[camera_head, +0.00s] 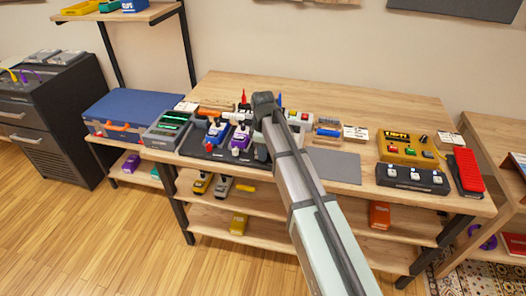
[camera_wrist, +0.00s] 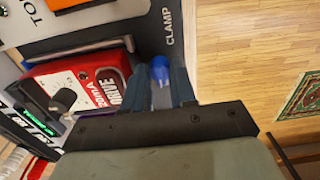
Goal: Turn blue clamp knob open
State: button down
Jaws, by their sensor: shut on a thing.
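The blue clamp knob (camera_wrist: 159,66) shows in the wrist view beside the white word CLAMP on a dark panel. My gripper (camera_wrist: 160,84) is shut on the knob, with one dark finger on each side of it. Part of the knob is hidden between the fingers, so its turn angle cannot be told. In the head view my arm reaches over the dark pedal board (camera_head: 217,155) on the workbench, and the arm hides the knob there.
A red drive pedal (camera_wrist: 80,88) with a black knob sits close left of my fingers in the wrist view. Blue (camera_head: 216,131) and purple (camera_head: 240,141) pedals stand on the board. A grey mat (camera_head: 335,165) lies bare to the right, and a yellow box (camera_head: 407,149) stands further right.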

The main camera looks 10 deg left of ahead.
jog(key=c, duration=0.9)
grip_release()
jog(key=shift+r, duration=4)
